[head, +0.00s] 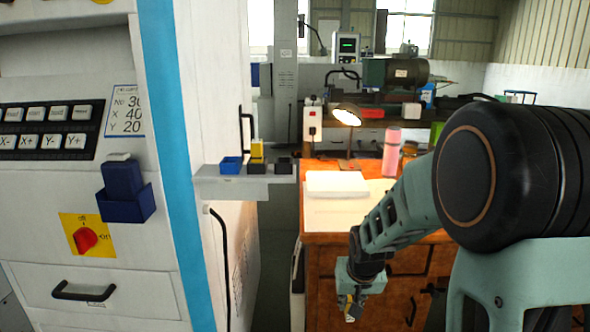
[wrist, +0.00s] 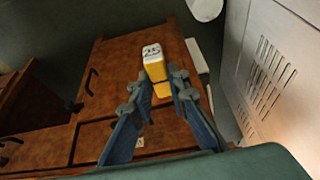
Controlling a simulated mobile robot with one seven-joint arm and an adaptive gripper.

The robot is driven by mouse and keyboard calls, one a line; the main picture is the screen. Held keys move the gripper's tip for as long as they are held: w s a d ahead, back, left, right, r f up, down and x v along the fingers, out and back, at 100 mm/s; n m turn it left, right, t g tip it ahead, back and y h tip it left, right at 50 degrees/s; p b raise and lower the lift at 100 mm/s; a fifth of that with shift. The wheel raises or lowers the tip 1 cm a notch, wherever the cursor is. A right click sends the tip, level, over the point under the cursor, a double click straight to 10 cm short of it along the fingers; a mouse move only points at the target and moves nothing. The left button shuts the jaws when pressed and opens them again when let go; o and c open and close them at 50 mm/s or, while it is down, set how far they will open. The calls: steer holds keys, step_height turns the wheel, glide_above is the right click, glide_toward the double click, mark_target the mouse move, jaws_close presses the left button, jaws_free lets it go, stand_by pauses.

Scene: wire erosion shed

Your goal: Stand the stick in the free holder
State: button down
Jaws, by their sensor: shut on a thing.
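In the wrist view a yellow stick (wrist: 156,72) with a white end marked 25 sits between the fingertips of my gripper (wrist: 160,90). In the head view my gripper (head: 350,303) hangs low in front of the wooden desk, with a small yellow part of the stick (head: 348,306) showing. On the grey shelf (head: 240,188) up and to the left stand a blue holder (head: 231,166), a middle holder (head: 256,168) with a yellow piece upright in it, and a black holder (head: 283,166). Whether the blue and black ones are empty is too small to tell.
A dark blue box (head: 124,206) with a blue piece in it hangs on the machine front, above a red rotary switch (head: 85,239). The wooden desk (head: 322,262) bears papers, a lamp (head: 347,116) and a pink bottle (head: 391,152). A gap lies between machine and desk.

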steer(key=w+p+v, duration=0.1)
steer(key=p+v, duration=1.4)
steer(key=w+r+p+v, duration=0.1)
steer(key=w+p+v, duration=0.1)
steer(key=p+v, duration=1.3)
steer(key=shift+w+r+p, duration=0.2)
steer(key=shift+r+p, duration=0.25)
steer(key=shift+p, duration=0.2)
steer(key=shift+d, duration=0.15)
